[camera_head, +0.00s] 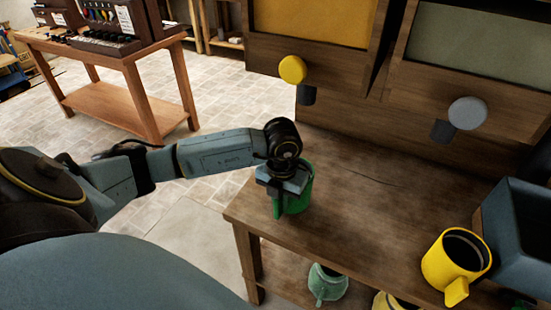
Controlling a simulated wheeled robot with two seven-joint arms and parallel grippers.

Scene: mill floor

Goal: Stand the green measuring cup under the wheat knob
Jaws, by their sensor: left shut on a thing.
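The green measuring cup (305,194) is at the left end of the wooden bench, upright or nearly so. My left gripper (284,190) is shut on it from above and hides part of it. I cannot tell whether the cup touches the bench top. A yellow knob (292,69), which looks like the wheat knob, sits below a golden panel (312,18), with a dark spout (307,95) under it. The cup is in front of this spout, nearer to me. My right gripper is out of view.
A grey knob (467,113) with a dark spout is to the right. A yellow cup (455,262) and a dark blue bin (518,240) stand at the bench's right. Pale green (327,283) and yellow cups are lower down. The bench top (365,205) is clear in the middle.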

